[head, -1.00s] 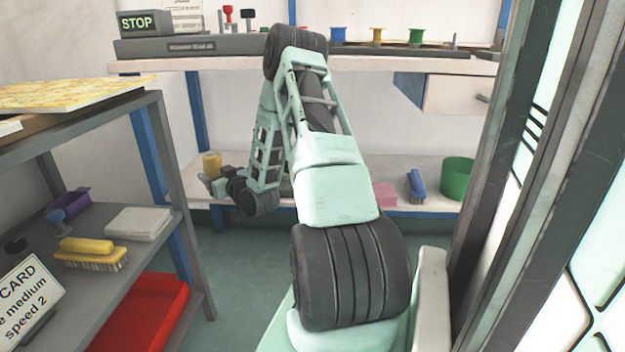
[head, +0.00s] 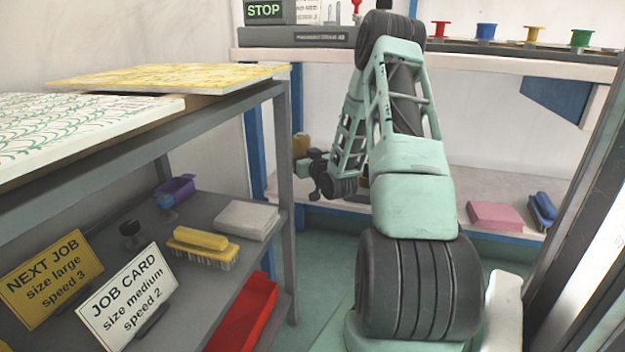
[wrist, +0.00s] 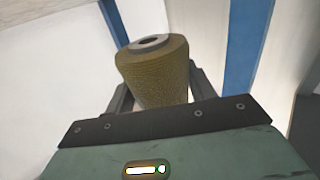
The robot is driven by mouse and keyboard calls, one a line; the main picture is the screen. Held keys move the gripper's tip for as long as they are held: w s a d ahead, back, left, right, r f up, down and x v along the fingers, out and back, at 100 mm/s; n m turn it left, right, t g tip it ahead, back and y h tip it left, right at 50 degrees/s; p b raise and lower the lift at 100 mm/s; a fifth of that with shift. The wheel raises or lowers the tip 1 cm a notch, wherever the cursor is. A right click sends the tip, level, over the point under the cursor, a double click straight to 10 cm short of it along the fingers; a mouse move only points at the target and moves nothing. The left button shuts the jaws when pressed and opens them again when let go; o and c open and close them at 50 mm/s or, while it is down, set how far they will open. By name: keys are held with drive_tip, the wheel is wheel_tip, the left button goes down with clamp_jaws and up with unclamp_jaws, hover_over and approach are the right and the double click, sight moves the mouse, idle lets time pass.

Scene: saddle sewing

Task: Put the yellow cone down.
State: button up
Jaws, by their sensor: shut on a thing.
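The yellow cone (wrist: 155,72) is a dull yellow thread cone with a grey top and a dark hole. In the wrist view it sits between the two dark fingers of my gripper (wrist: 157,92), which is shut on it. In the head view the cone (head: 301,144) shows small at the end of my arm, left of my forearm, beside the blue leg of the back bench. My gripper (head: 304,163) is small and partly dark there. The cone is held up in the air. Its lower part is hidden by the gripper in the wrist view.
A grey shelf unit (head: 284,200) stands at left with job cards, a yellow brush (head: 203,245), a white block (head: 246,219) and a red bin (head: 243,312). The back bench (head: 480,65) carries colored spools; its lower shelf (head: 470,188) holds a pink block (head: 495,216).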

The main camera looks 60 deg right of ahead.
wheel_tip(320, 180, down, 6)
drive_tip(key=b, duration=0.2)
drive_tip(key=shift+f+b, duration=0.25)
drive_tip(key=shift+b, duration=0.1)
drive_tip(key=shift+f, duration=0.15)
drive_tip(key=o, duration=1.2)
drive_tip(key=shift+c, duration=0.2)
drive_tip(key=shift+s+r, duration=0.15)
drive_tip(key=shift+r, duration=0.05)
drive_tip(key=p+v, duration=0.3)
drive_tip(key=v, duration=0.8)
drive_tip(key=shift+s+a, duration=0.15)
drive_tip(key=shift+s, duration=0.2)
